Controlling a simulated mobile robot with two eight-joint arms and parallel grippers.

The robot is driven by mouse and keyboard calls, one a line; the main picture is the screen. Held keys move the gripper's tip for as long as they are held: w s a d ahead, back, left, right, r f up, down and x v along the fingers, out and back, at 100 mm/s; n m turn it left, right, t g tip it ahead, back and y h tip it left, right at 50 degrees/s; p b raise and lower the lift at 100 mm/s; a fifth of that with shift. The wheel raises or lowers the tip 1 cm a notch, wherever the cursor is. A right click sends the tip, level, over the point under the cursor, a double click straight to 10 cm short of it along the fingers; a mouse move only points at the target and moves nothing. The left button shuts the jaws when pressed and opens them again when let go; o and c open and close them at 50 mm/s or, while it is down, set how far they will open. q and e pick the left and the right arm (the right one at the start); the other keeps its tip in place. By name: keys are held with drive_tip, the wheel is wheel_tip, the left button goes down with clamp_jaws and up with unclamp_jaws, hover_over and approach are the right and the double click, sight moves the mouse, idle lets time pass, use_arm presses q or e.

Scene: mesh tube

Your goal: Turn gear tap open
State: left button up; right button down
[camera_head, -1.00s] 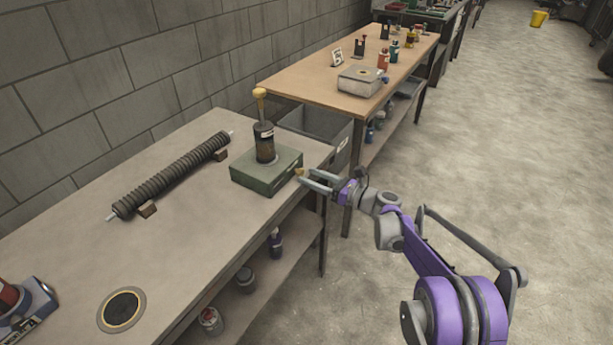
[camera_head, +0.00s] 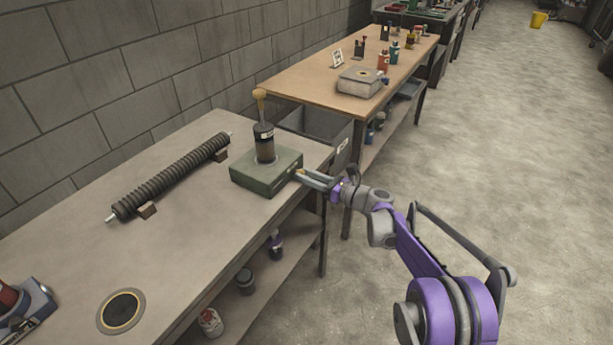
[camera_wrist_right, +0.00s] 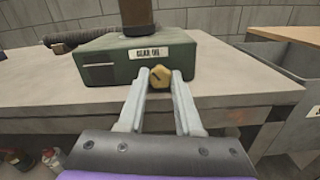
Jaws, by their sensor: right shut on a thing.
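A green box labelled "GEAR OIL" (camera_head: 266,174) stands near the far end of the near workbench. My right gripper (camera_head: 301,175) reaches the box's front right side. In the wrist view its two fingertips (camera_wrist_right: 160,80) are shut on the yellow knob, one on each side. My left gripper is in no view.
A ribbed dark roller (camera_head: 172,177) lies on brackets on the near bench (camera_head: 75,250). A round ringed disc (camera_head: 121,311) lies at its front. A grey bin (camera_head: 318,131) stands behind the box, between the benches. The floor on the right is open.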

drive_tip(key=shift+n, duration=0.3)
drive_tip(key=shift+n+p, duration=0.55)
drive_tip(key=shift+n, duration=2.55)
drive_tip(key=c, duration=0.6)
unclamp_jaws()
